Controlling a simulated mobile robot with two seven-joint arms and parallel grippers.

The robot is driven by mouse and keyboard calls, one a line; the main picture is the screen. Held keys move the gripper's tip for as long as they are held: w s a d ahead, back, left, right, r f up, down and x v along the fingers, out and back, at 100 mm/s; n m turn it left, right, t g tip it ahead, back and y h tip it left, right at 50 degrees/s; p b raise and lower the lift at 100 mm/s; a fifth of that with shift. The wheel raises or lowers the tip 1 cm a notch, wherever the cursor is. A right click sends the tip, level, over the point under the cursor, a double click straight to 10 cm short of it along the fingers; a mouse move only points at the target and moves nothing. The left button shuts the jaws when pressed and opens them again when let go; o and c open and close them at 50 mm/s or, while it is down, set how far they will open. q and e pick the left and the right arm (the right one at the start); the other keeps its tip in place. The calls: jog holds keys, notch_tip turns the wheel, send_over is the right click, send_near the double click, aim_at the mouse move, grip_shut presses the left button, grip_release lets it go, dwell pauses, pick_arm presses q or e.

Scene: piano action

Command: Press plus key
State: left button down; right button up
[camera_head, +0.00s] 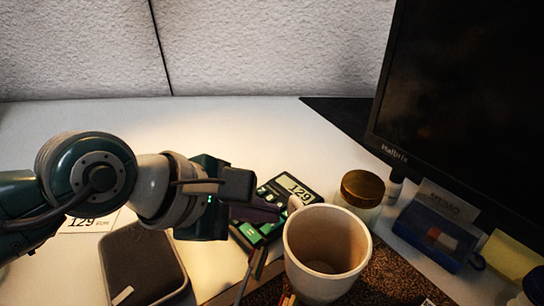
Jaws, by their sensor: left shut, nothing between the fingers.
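A dark calculator (296,186) with green keys lies on the desk in the middle of the view. Its lit display reads 129. My left gripper (268,213) comes in from the left, shut and empty, with its dark fingers over the keys. The fingers and gripper body hide part of the keypad. The plus key cannot be made out among the keys, and I cannot tell whether the fingertips touch a key. A paper note (88,222) with 129 printed on it lies on the desk, partly behind my left arm. My right gripper is not in view.
A beige mug (327,270) stands close in front of the calculator. A gold-lidded jar (362,188), a blue tray (432,238) and a dark monitor (455,100) are to the right. A dark grey case (142,262) lies below my arm. The desk's back left is clear.

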aim_at(264, 228)
pick_arm(q)
jog(key=shift+f+b, duration=0.3)
jog(key=shift+f, duration=0.05)
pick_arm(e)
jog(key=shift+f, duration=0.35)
pick_arm(q)
jog(key=shift+r, duration=0.1)
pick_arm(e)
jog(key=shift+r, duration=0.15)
pick_arm(q)
jog(key=shift+r+p, duration=0.7)
jog(key=shift+p, duration=0.05)
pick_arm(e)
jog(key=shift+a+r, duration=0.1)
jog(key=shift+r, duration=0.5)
pick_arm(q)
notch_tip(264, 228, up, 5)
jog(key=p, duration=0.4)
jog(key=shift+p, duration=0.35)
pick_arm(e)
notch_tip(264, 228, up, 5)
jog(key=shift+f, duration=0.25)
